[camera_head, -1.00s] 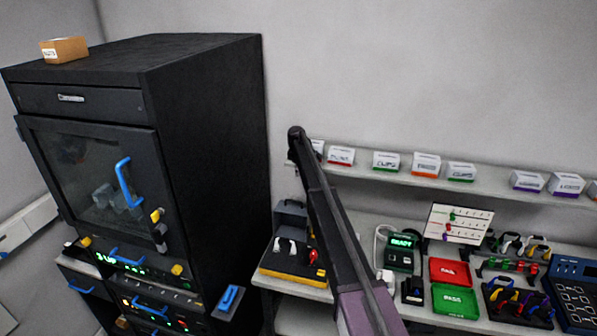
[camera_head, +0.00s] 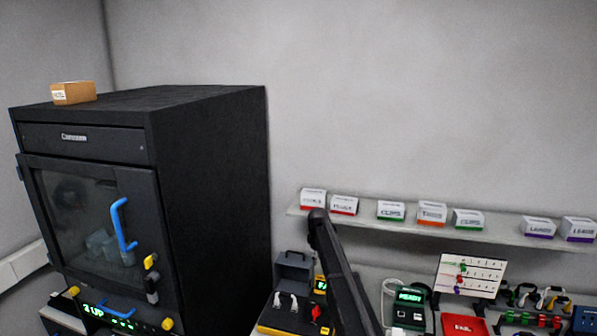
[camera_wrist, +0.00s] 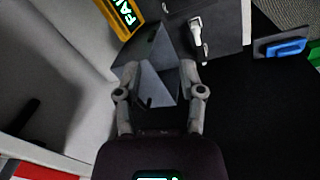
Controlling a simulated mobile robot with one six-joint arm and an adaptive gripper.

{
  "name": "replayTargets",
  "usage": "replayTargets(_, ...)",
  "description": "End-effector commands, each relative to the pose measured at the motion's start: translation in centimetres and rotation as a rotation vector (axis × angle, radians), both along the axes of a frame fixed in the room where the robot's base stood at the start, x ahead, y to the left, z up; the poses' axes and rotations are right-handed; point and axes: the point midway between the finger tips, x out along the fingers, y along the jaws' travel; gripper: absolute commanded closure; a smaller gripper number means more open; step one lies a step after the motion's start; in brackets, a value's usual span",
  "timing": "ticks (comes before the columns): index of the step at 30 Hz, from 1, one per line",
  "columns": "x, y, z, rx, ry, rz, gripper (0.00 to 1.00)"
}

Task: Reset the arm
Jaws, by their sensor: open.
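My gripper (camera_wrist: 158,85) shows in the wrist view with its two grey fingers spread apart and nothing between them. Beyond the fingers is a dark surface with a pale triangular facet. My arm rises from the bottom of the head view in front of the workbench and shelf. My gripper cannot be made out in the head view.
A black cabinet (camera_head: 215,190) with a blue door handle (camera_head: 121,225) stands at left, a cardboard box (camera_head: 74,93) on top. A wall shelf (camera_head: 400,226) holds several small labelled boxes. Below it are a READY device (camera_head: 409,307), a red tray (camera_head: 463,325) and a peg board (camera_head: 470,275).

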Motion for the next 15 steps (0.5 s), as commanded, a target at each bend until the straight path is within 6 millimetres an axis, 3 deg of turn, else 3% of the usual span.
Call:
replayTargets(1,-3.7,-0.9,-1.7,0.007,0.005,-0.047,0.49)
replayTargets(15,-25.3,-6.5,-9.2,0.058,0.047,-0.503,0.49)
